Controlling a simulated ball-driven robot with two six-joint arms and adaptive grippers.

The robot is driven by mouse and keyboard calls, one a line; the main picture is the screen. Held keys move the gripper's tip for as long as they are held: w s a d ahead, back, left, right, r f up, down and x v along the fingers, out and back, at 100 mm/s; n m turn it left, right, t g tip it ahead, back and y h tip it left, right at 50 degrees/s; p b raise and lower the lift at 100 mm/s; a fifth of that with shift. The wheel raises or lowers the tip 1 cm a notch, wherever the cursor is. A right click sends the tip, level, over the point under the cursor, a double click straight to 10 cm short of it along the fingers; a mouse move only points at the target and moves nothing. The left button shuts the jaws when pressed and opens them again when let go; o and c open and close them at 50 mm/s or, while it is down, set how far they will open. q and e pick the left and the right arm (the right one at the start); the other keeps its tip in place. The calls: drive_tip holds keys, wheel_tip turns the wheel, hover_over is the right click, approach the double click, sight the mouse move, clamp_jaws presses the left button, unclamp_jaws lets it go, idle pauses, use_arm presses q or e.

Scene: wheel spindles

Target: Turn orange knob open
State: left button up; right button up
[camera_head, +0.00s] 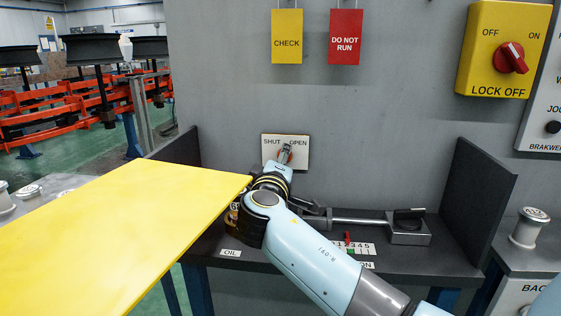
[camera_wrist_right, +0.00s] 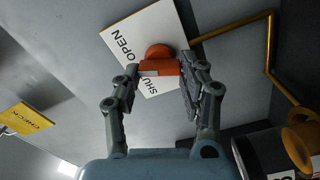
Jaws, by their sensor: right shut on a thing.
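The orange knob (camera_wrist_right: 160,64) sits on a white plate (camera_wrist_right: 128,37) marked SHUT and OPEN. In the head view this plate (camera_head: 300,140) is on the grey back wall, with SHUT at left and OPEN at right. My right gripper (camera_head: 286,152) reaches up to the plate and mostly hides the knob there. In the right wrist view my right gripper (camera_wrist_right: 160,78) has its two fingers on either side of the knob's bar, shut on it. A pale mark shows on the bar; its exact pointing is hard to tell. My left gripper is out of view.
A large yellow board (camera_head: 120,225) fills the lower left of the head view. A dark shelf (camera_head: 285,258) below the plate holds a grey block with a rod (camera_head: 408,235). A dark side panel (camera_head: 475,190) stands at right. A yellow pipe (camera_wrist_right: 269,45) runs near the plate.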

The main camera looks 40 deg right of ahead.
drive_tip(key=m+b, duration=0.4)
drive_tip(key=b, duration=0.1)
drive_tip(key=shift+m+b, duration=0.3)
drive_tip(key=shift+b, duration=0.05)
drive_tip(key=o, duration=1.2)
drive_tip(key=shift+c, duration=0.2)
drive_tip(key=v, duration=0.7)
drive_tip(key=shift+s+a, duration=0.2)
drive_tip(key=shift+a, duration=0.05)
